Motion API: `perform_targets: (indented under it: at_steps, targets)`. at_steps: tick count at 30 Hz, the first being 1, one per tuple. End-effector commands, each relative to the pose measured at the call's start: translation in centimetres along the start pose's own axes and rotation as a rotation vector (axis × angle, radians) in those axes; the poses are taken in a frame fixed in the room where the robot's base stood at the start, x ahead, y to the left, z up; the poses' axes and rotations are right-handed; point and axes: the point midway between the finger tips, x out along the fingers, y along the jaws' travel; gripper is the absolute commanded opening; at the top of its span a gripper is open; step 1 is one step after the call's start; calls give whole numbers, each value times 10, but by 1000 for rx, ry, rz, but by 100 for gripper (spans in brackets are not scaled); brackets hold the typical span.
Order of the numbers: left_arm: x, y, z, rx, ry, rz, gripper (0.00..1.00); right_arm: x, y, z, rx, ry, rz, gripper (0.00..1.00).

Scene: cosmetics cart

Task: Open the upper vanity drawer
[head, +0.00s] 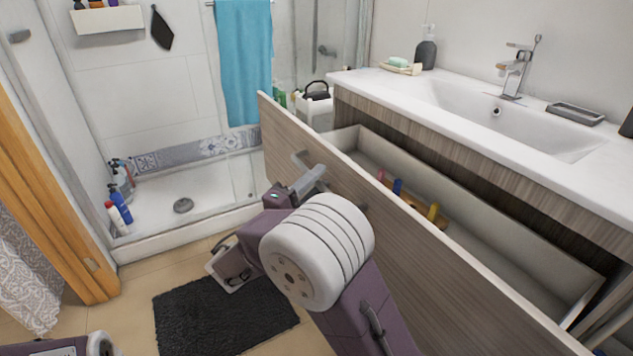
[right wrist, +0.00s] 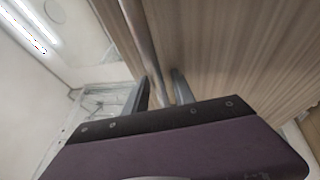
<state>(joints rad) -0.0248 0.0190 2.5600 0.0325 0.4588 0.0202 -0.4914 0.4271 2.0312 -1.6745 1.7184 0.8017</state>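The upper vanity drawer (head: 420,255) is pulled well out of the wood-grain cabinet, and its inside shows behind the tall front. A metal bar handle (head: 299,158) is on the outer face of the front; in the right wrist view the handle (right wrist: 142,35) runs down between my fingers. My right gripper (head: 310,182) is at the handle with its fingers (right wrist: 160,88) apart, one on each side of the bar. A gap shows beside the bar, so it does not look clamped. My left gripper is out of view.
Inside the drawer is a small wooden tray (head: 428,212) with colored items. A white sink counter (head: 400,88) is above. A dark mat (head: 220,315) lies on the floor. A shower tray (head: 190,195) with bottles is at the left.

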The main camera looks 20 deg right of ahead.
Motion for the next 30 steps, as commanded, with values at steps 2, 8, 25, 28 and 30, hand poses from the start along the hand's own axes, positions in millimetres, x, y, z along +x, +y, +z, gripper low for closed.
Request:
perform_targets:
  at_steps: [2,8,25,28,30]
  targets:
    - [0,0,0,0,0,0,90,0,0,0,0,0,1,36]
    - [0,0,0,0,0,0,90,0,0,0,0,0,1,36]
    - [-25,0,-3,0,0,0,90,-89,1,0,0,2,2,36]
    - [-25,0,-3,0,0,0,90,-91,0,0,0,0,1,36]
    - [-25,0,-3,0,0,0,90,-91,0,0,0,0,1,36]
